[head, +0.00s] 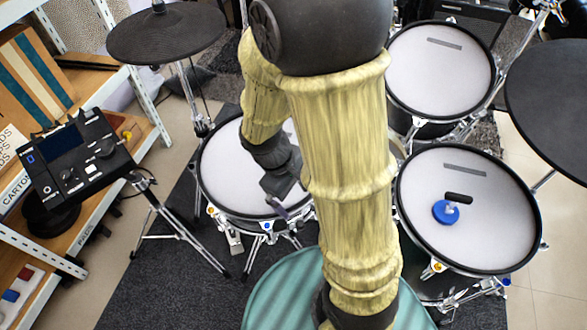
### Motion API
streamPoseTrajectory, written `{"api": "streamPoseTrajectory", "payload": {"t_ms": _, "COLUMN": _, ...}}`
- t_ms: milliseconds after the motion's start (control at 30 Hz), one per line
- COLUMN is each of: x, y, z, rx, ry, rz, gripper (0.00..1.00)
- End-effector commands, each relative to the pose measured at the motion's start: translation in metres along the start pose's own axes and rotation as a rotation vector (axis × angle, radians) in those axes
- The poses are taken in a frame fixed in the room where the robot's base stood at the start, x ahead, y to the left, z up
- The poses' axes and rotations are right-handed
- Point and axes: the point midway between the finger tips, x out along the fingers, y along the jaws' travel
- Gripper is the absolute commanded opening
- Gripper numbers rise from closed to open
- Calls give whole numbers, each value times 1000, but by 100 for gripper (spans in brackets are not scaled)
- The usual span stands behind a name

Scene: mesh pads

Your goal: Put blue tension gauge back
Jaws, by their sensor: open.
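The blue tension gauge (446,212), a round blue disc with a black bar-shaped handle, rests on the white mesh pad (490,225) at the lower right. My gripper (288,212) is dark and small in view, over the white mesh pad (230,175) at the centre left. It is open, with nothing seen in it, and well to the left of the gauge. My yellow-sleeved arm stands between them and hides part of the centre-left pad.
Another mesh pad (440,70) stands at the upper right, with black cymbals (165,36) at the upper left and far right. A drum module (75,165) on a stand and wooden shelves (75,225) are at the left. A teal round surface (280,295) lies below my arm.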

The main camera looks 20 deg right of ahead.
Motion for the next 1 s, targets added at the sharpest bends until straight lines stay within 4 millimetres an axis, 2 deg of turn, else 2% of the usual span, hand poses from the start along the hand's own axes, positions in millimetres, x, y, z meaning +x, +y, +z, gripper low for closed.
{"api": "streamPoseTrajectory", "payload": {"t_ms": 100, "x": -21, "y": 4, "z": 1, "rx": 284, "ry": 187, "rz": -106, "gripper": 100}}
{"api": "streamPoseTrajectory", "payload": {"t_ms": 200, "x": -37, "y": 11, "z": 0, "rx": 480, "ry": 314, "rz": -161, "gripper": 100}}
{"api": "streamPoseTrajectory", "payload": {"t_ms": 300, "x": -47, "y": 17, "z": -1, "rx": 596, "ry": 391, "rz": -185, "gripper": 100}}
{"api": "streamPoseTrajectory", "payload": {"t_ms": 733, "x": -55, "y": 20, "z": 0, "rx": 631, "ry": 412, "rz": -194, "gripper": 100}}
{"api": "streamPoseTrajectory", "payload": {"t_ms": 867, "x": -75, "y": 24, "z": 5, "rx": 630, "ry": 411, "rz": -194, "gripper": 100}}
{"api": "streamPoseTrajectory", "payload": {"t_ms": 1000, "x": -107, "y": 30, "z": 14, "rx": 630, "ry": 411, "rz": -194, "gripper": 100}}
